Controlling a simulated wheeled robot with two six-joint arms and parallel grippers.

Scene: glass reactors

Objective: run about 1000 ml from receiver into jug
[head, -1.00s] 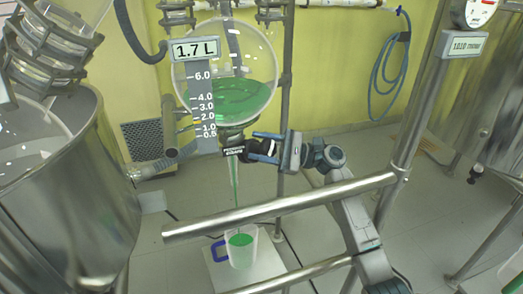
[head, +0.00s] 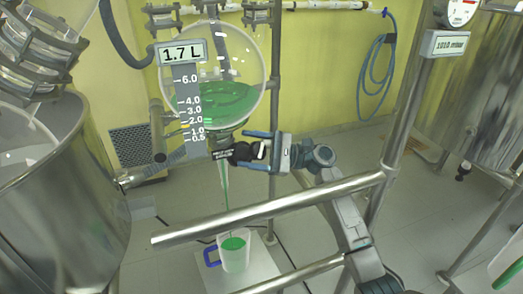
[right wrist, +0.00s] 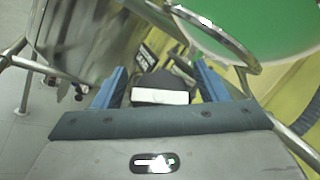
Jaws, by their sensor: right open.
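The receiver (head: 240,70) is a round glass flask with green liquid in its lower part; its display (head: 182,52) reads 1.7 L. A thin green stream (head: 226,185) runs from its outlet down into the jug (head: 234,258). The jug is a pale cup with a blue handle, with green liquid in it, on a white platform. My right gripper (head: 254,150) is open at the outlet valve, its fingers around the dark valve handle (head: 243,151). In the right wrist view the fingers stand apart on both sides of the handle (right wrist: 165,90). My left gripper is not in view.
A large steel vessel (head: 60,200) stands at the left. A post with a gauge (head: 461,10) stands at the right. The floor beyond is mostly clear.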

